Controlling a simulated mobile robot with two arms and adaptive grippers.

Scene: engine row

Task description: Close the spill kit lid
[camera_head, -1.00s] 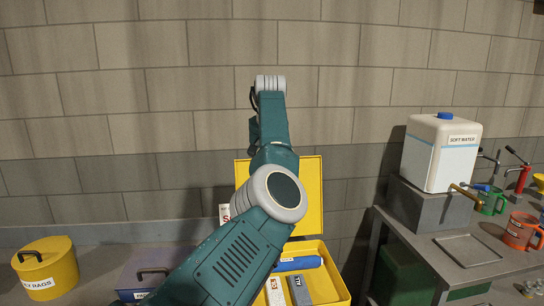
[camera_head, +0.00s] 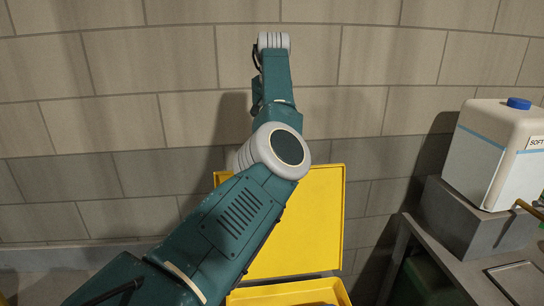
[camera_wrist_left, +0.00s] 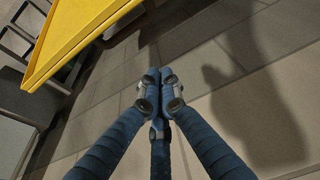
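The yellow spill kit stands at bottom centre in the head view. Its lid (camera_head: 315,225) is up, nearly upright against the wall, and partly hidden behind my left arm. Only the top of its yellow box (camera_head: 290,295) shows at the lower picture edge. My left arm reaches up in front of the lid, with its far end above the lid's top edge; its fingers cannot be made out there. In the left wrist view, my left gripper (camera_wrist_left: 157,78) has its fingers together with nothing between them. The lid's edge (camera_wrist_left: 85,38) is at upper left there, apart from the fingers. My right gripper is not in view.
A block wall (camera_head: 380,70) is close behind the kit. At right, a white water container (camera_head: 485,150) with a blue cap stands on a grey block (camera_head: 470,220) on a bench (camera_head: 455,265).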

